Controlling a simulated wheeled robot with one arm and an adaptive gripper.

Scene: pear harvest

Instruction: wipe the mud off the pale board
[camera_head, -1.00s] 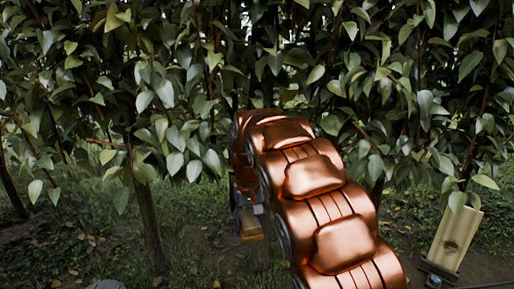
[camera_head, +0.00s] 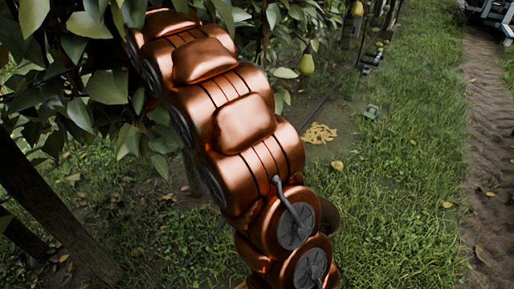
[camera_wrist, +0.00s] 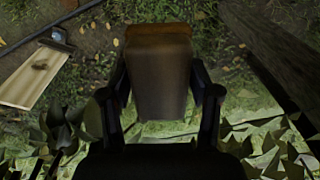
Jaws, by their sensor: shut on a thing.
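In the wrist view my gripper (camera_wrist: 160,105) is shut on a brown block (camera_wrist: 158,75), orange-brown at its far end, with a dark finger on either side. The pale board (camera_wrist: 34,75) shows at the left of the wrist view, tilted, with a dark mud mark near its middle. The block is to the right of the board in that view and apart from it. In the head view my copper arm crosses the picture, and neither my gripper nor the board can be made out there.
A dark post (camera_wrist: 270,60) stands at the right of the wrist view, with leaves along the bottom. In the head view, foliage (camera_head: 75,70) fills the upper left, and a yellowish patch (camera_head: 319,133) lies on the ground. Open grass (camera_head: 410,200) and a dirt track (camera_head: 490,150) lie to the right.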

